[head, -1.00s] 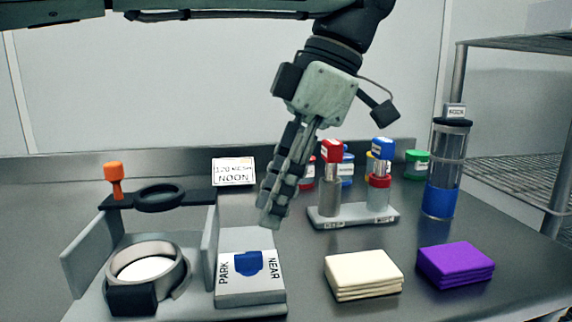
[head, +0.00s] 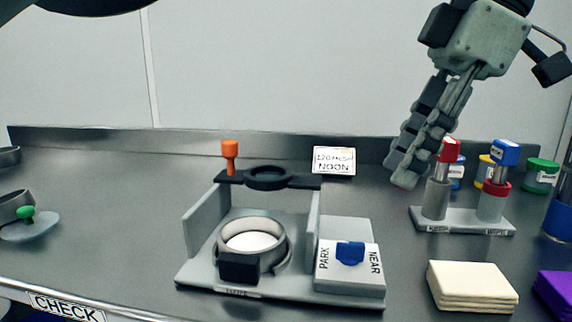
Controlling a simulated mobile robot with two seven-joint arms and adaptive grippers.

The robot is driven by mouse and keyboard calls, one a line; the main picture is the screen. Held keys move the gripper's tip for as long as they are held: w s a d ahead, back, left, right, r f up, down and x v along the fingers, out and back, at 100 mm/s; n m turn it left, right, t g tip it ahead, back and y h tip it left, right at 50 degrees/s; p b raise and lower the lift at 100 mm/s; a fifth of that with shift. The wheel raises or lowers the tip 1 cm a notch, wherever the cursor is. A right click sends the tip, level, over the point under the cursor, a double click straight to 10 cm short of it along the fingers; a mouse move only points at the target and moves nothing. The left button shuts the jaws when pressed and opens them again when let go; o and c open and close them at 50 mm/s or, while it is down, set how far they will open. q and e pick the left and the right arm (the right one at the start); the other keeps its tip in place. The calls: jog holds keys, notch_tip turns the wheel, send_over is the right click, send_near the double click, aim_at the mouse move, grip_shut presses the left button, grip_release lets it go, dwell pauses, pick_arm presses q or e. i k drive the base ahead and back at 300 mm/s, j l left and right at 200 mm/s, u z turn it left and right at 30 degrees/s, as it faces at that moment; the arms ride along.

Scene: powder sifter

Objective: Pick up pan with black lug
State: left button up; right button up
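A round metallic pan with a black lug (head: 238,267) on its front sits in the grey sifter stand (head: 200,290). A white disc or powder surface (head: 252,242) shows inside its rim. A black ring holder (head: 268,178) with an orange knob (head: 230,152) is above and behind it.
A grey block marked PARK and NEAR with a blue piece (head: 349,253) adjoins the stand. Capped cylinders on a rack (head: 465,223), cream cloths (head: 470,287) and purple cloths (head: 555,290) are at right. A green-knobbed item (head: 26,214) is far left. Counter between is clear.

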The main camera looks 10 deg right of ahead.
aim_at(249, 247)
jog(key=k, duration=1.5)
